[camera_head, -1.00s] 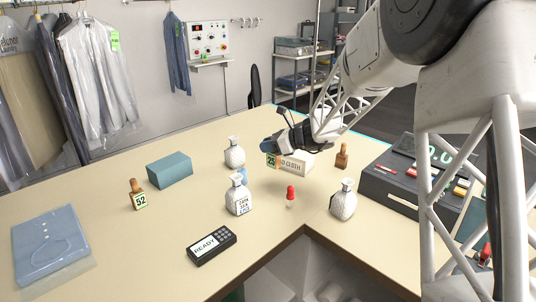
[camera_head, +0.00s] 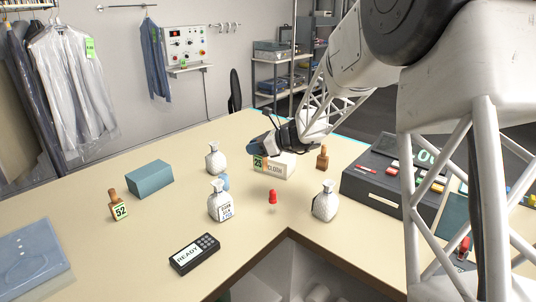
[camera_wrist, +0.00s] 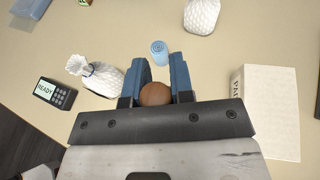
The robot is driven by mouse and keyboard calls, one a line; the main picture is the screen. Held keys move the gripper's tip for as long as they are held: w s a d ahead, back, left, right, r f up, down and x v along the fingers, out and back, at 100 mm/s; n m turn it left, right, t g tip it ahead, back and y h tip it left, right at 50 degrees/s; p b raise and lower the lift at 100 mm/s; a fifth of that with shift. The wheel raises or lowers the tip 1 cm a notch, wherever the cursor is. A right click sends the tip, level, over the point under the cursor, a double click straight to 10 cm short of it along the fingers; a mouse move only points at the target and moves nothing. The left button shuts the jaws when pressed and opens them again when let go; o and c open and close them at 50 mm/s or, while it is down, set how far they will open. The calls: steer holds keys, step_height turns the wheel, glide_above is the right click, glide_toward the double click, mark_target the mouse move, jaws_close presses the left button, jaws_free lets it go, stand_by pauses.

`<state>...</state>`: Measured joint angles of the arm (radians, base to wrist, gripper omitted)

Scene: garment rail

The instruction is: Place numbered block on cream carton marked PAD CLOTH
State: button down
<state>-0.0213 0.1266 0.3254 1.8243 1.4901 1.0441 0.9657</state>
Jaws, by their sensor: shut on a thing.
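My gripper (camera_head: 258,151) is shut on a wooden-knobbed block with a green tag reading 25 (camera_head: 259,163). In the wrist view its round brown knob (camera_wrist: 155,94) sits between the blue fingers (camera_wrist: 160,80). The block is held up in front of the left end of the cream carton (camera_head: 283,167), hiding part of its lettering; "CLOTH" shows. In the wrist view the carton (camera_wrist: 270,115) lies to the right of the fingers, apart from them, with "PA" readable at its edge. Its top looks bare there.
Block 52 (camera_head: 119,208) is left; another wooden-knobbed block (camera_head: 322,158) is right of the carton. A READY device (camera_head: 194,254) lies in front.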

steer(key=s+d+r+t, duration=0.1)
steer(key=d+r, duration=0.1)
steer(key=d, duration=0.6)
steer(key=shift+s+r+m, duration=0.2)
steer(key=shift+m, duration=0.2)
steer(key=shift+d, duration=0.1)
steer(key=w+a+f, duration=0.1)
steer(key=w, duration=1.5)
steer(key=shift+a+f, duration=0.25)
steer(key=shift+a, duration=0.1)
steer(key=shift+f, duration=1.75)
steer(key=c, duration=1)
jaws_free()
steer(key=shift+f, duration=0.15)
